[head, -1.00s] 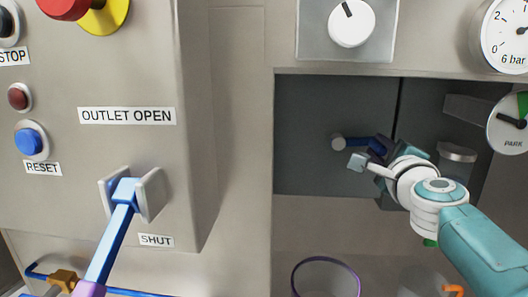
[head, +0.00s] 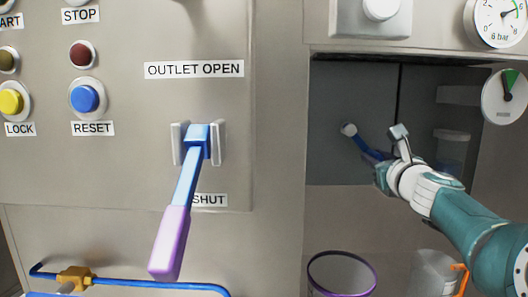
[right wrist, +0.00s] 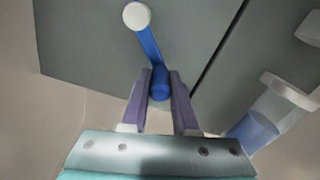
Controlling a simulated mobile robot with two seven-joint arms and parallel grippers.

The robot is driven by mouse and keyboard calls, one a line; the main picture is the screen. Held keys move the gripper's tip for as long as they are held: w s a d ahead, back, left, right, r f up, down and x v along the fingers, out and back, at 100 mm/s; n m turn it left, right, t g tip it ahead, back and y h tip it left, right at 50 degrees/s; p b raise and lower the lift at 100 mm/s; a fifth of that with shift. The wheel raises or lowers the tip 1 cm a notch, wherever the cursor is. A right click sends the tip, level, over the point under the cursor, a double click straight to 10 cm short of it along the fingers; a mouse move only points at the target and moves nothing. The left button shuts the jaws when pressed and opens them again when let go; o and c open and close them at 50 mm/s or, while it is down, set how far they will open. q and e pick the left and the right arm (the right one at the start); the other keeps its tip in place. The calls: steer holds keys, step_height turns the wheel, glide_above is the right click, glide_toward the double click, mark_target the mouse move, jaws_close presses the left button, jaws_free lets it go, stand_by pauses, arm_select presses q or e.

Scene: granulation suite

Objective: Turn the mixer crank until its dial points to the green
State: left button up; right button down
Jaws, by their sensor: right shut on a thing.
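The mixer crank (head: 366,148) is a blue arm on a white hub in the dark recess, slanting down to the right from the hub. My right gripper (head: 384,165) is at its outer end. In the right wrist view the two purple fingers (right wrist: 160,95) are shut around the crank's blue grip (right wrist: 160,84), with the white hub above. The round white dial (head: 490,108) at the right has a green sector at its top. Its needle is small and seems to point up near the green; I cannot tell exactly where. My left gripper is out of view.
A blue outlet lever (head: 184,190) with a purple grip sticks out at the left, below several buttons. A pressure gauge (head: 498,22) and a white knob (head: 381,8) sit above the recess. A purple-rimmed container (head: 341,284) and a grey canister (head: 432,278) stand below.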

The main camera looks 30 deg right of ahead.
steer(key=shift+w+a+f+m, duration=0.2)
steer(key=shift+a+m, duration=0.1)
steer(key=shift+m, duration=0.3)
steer(key=shift+w+a+f+m, duration=0.1)
steer(key=shift+a+f+m, duration=0.15)
steer(key=shift+m, duration=0.35)
steer(key=c, duration=0.7)
jaws_free()
steer(key=shift+p+v, duration=2)
steer(key=shift+v, duration=2.95)
